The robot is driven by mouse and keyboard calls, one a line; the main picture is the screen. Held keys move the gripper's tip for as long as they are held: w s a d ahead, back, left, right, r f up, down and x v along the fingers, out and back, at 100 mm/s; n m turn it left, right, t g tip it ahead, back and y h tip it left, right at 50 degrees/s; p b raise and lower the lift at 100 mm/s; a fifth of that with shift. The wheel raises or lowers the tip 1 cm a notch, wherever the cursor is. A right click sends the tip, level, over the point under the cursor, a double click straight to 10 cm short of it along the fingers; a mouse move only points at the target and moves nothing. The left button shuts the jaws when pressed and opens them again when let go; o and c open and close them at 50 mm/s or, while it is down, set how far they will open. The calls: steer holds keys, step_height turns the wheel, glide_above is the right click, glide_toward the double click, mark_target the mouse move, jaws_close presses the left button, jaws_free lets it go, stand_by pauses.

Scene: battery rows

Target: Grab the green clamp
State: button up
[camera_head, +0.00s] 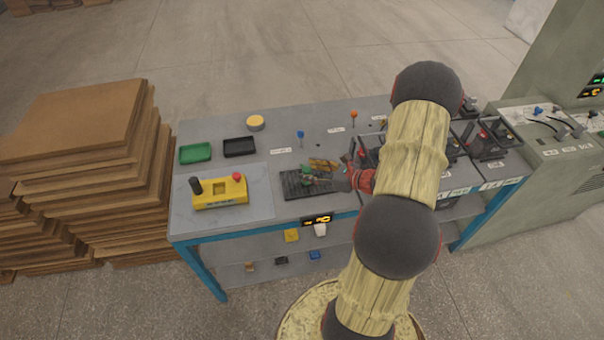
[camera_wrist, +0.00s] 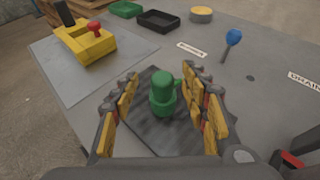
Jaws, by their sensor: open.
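The green clamp (camera_wrist: 163,92) stands upright on a dark ribbed mat (camera_wrist: 152,130) in the wrist view. In the head view the clamp (camera_head: 308,173) is small, on the dark mat (camera_head: 292,188) near the table's front edge. The clamp shows between the fingers, with a gap on both sides. I cannot tell how far beyond the fingertips it stands. In the head view my gripper (camera_head: 328,175) comes in from the right at the clamp.
A yellow box with a red button (camera_head: 220,194) stands left on the table (camera_head: 275,220). A green tray (camera_head: 195,153), a black tray (camera_head: 240,147) and a round yellow-topped tin (camera_head: 255,123) lie behind. A blue-topped lever (camera_head: 300,136) and an orange-topped one (camera_head: 353,116) stand upright. Black batteries (camera_head: 490,140) sit right.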

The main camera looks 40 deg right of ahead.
steer(key=b+x, duration=0.1)
steer(key=x, duration=0.5)
steer(key=shift+w+f+b, duration=0.2)
steer(key=shift+w+b, duration=0.15)
steer(key=shift+b, duration=0.05)
steer(key=shift+c, duration=0.5)
jaws_close()
